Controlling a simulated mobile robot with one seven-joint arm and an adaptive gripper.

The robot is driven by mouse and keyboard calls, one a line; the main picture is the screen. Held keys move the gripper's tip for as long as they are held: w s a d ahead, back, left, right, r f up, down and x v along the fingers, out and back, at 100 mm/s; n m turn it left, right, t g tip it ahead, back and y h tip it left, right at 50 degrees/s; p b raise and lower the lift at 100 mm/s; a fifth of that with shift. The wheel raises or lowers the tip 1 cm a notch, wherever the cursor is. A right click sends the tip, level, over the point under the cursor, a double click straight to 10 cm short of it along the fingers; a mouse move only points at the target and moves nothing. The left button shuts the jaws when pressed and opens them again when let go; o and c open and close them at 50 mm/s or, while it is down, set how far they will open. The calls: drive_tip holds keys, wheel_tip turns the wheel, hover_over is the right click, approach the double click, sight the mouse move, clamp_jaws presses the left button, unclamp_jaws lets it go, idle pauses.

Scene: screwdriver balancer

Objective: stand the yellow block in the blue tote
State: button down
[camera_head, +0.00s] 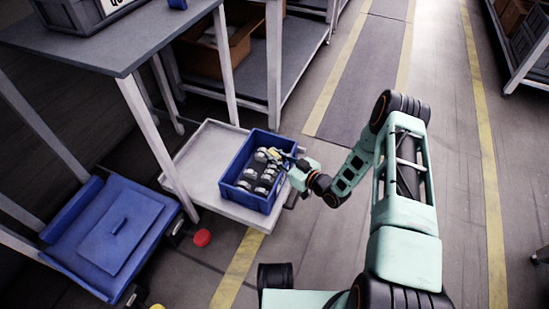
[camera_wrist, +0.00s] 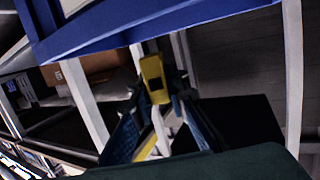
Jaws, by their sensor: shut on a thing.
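The blue tote (camera_head: 243,199) stands on a low light-grey platform in the head view and holds several grey and white pieces. My gripper (camera_head: 280,157) is at the tote's right rim, over its upper right part. It is shut on the yellow block (camera_head: 274,153), which is small and partly hidden there. In the wrist view the yellow block (camera_wrist: 151,68) sticks out beyond the dark fingers of my gripper (camera_wrist: 158,102), with a dark patch on its face. A blue band crosses the top of that view. I cannot tell whether the block touches the tote.
The light-grey platform (camera_head: 205,160) has bare room left of the tote. A grey table (camera_head: 120,45) with white legs stands to the upper left. A blue cart (camera_head: 115,235) and a red round thing (camera_head: 202,238) are at the lower left. Open floor lies to the right.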

drive_tip(key=shift+f, duration=0.25)
drive_tip(key=shift+f, duration=0.4)
drive_tip(key=c, duration=1.9)
unclamp_jaws()
drive_tip(key=shift+r, duration=0.15)
drive_tip(key=shift+r, duration=0.3)
drive_tip(key=p+v, duration=0.4)
drive_tip(key=v, duration=0.8)
